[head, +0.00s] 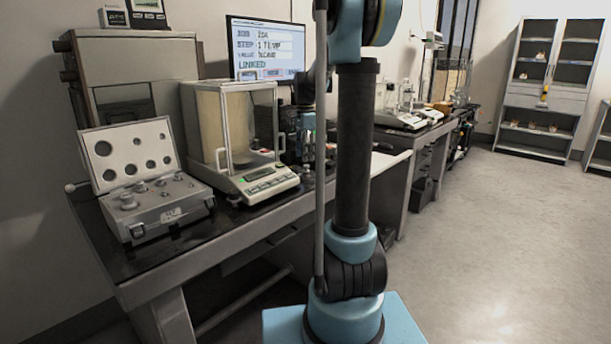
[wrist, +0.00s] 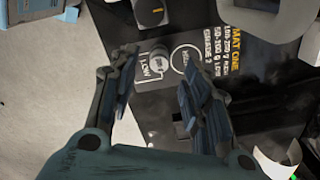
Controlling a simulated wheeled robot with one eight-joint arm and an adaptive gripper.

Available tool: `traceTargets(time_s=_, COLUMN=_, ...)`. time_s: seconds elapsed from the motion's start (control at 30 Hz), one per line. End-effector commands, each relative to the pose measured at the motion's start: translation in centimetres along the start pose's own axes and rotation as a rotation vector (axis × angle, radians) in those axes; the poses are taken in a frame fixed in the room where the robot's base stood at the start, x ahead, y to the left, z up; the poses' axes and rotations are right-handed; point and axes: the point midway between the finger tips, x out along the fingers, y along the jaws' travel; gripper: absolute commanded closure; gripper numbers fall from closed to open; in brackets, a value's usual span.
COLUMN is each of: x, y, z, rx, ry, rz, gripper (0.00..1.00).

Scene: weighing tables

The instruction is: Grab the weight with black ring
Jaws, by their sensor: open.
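In the wrist view my gripper (wrist: 160,75) is open, with its two dark fingers spread and nothing between their pads. A small grey round weight (wrist: 157,58) stands on a dark printed mat (wrist: 218,88), just beyond the gap between the fingertips. It has a dark edge, but I cannot tell whether this is a black ring. A printed circle (wrist: 186,60) is on the mat to its right. In the head view, several silver weights (head: 128,200) sit in an open grey case (head: 170,225) at the left; no black ring can be made out there. My gripper is not clear in that view.
A balance with a glass draft shield (head: 267,182) stands right of the case on the dark-topped table (head: 235,222). A monitor (head: 265,47) is behind it. In the wrist view, a dark object with a round knob (wrist: 151,13) lies beyond the weight. Open floor (head: 480,220) is at the right.

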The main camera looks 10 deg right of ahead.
Motion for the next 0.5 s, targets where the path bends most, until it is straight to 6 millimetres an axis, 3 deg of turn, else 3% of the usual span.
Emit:
traceTargets(time_s=0.3, x=3.8, y=-0.1, z=-0.5, rx=0.0, ry=0.0, rz=0.0, gripper=0.56)
traceTargets(time_s=0.5, x=5.0, y=-0.1, z=-0.5, rx=0.0, ry=0.0, rz=0.0, gripper=0.56)
